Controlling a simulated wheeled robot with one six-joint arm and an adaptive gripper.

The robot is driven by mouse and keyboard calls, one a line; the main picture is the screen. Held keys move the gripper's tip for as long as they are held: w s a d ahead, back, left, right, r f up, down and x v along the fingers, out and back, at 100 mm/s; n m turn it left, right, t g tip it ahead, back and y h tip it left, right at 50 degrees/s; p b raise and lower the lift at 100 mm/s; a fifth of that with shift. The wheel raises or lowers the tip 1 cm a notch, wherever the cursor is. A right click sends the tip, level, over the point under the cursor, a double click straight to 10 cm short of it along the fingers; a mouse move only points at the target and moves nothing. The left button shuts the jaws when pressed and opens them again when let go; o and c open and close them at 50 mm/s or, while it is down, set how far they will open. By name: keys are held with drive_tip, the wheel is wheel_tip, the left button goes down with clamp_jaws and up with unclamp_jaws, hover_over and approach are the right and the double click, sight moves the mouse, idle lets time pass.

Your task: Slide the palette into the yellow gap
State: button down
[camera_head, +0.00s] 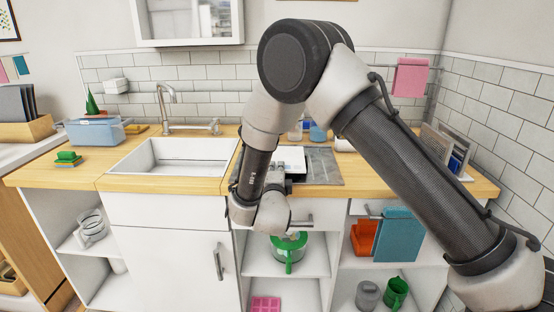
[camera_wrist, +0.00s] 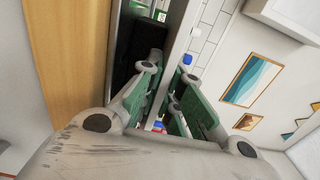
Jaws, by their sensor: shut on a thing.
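My gripper (camera_head: 277,168) is mostly hidden behind my wrist in the head view, low over the counter right of the sink. In the wrist view its green-padded fingers (camera_wrist: 168,78) are shut on a thin, pale flat panel, which I take to be the palette (camera_wrist: 180,42). The panel runs away from me between the fingers, seen nearly edge-on. In the head view it shows as a white sheet (camera_head: 291,157), lying about flat above a grey mat (camera_head: 325,166). I cannot make out a yellow gap in either view.
A rack with upright grey and blue sheets (camera_head: 454,158) stands at the right end of the counter. A sink (camera_head: 178,160), a blue bin (camera_head: 95,131) and a green sponge (camera_head: 68,158) are to the left. A wooden holder (camera_head: 25,130) with dark sheets stands far left.

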wheel_tip(320, 180, up, 14)
idle(1.6)
